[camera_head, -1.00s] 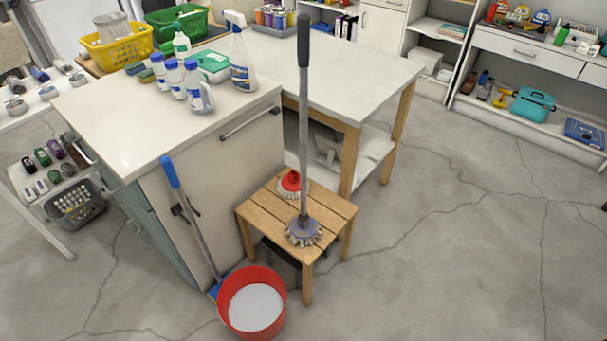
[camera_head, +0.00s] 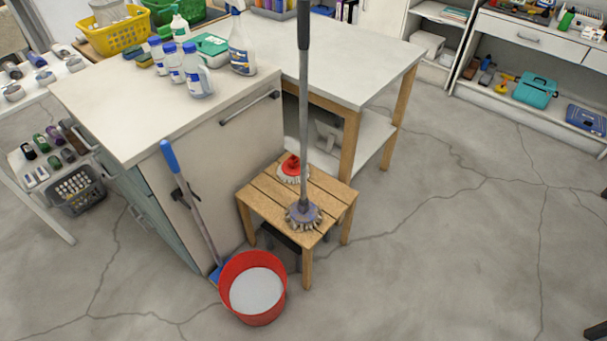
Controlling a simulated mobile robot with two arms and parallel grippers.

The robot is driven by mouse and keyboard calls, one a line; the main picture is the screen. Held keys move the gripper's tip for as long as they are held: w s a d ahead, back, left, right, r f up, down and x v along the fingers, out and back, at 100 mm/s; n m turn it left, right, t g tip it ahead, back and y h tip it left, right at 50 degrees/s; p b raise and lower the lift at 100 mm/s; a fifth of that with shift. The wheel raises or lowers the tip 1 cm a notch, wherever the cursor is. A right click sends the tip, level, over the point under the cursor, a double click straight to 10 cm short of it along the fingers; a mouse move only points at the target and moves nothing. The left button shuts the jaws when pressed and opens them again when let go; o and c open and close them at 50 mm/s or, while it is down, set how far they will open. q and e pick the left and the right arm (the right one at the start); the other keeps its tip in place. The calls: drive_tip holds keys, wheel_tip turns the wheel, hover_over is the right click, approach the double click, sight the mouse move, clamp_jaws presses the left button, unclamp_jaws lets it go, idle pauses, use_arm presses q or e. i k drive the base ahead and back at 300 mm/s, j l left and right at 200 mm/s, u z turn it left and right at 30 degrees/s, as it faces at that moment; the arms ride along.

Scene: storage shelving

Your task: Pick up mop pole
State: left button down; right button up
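The mop pole (camera_head: 304,120) is a long grey shaft with a dark grip at its top, cut off by the upper picture edge. It stands upright on a slatted wooden stool (camera_head: 265,200). Its grey-purple mop head (camera_head: 304,214) with short strands rests on the stool top near the front. A red and white round mop head (camera_head: 292,170) lies behind it on the stool. Neither of my grippers is in view, and nothing holds the pole.
A red bucket (camera_head: 226,285) stands on the floor in front of the stool. A blue-handled broom (camera_head: 196,215) leans at the white cabinet (camera_head: 225,170). A white-topped table (camera_head: 350,75) is behind. The floor (camera_head: 440,270) at right is mostly clear; an unclear dark piece shows at the lower right edge.

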sight(302, 6)
drive_tip(key=i+l+u, duration=0.1)
drive_tip(key=u, duration=0.95)
drive_tip(key=l+u, duration=0.2)
drive_tip(key=l, duration=0.2)
drive_tip(key=l+u, duration=0.2)
drive_tip(key=l, duration=0.2)
drive_tip(key=k+l+u, duration=0.2)
drive_tip(key=l, duration=0.15)
drive_tip(key=l+u, duration=0.2)
drive_tip(key=l, duration=0.2)
drive_tip(key=k+l+u, duration=0.2)
drive_tip(key=l, duration=0.15)
drive_tip(key=k+l+u, duration=0.2)
drive_tip(key=l, duration=0.15)
drive_tip(key=i+l, duration=0.05)
drive_tip(key=i, duration=0.05)
